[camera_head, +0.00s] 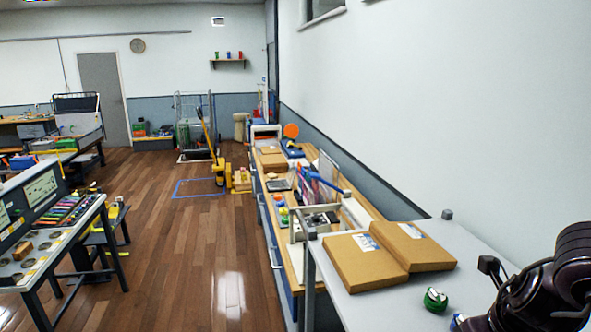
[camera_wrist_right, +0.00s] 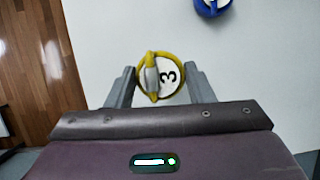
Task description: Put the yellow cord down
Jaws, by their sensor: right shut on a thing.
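In the head view my right arm fills the lower right corner by the grey table (camera_head: 350,300), and the yellow cord does not show there. My left gripper is in neither view.
A blue coil (camera_wrist_right: 211,5) lies beyond the yellow cord. A green coil (camera_head: 436,299) lies on the grey table near two flat cardboard boxes (camera_head: 365,262). Bare tabletop shows left of the green coil. A wall stands along the right.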

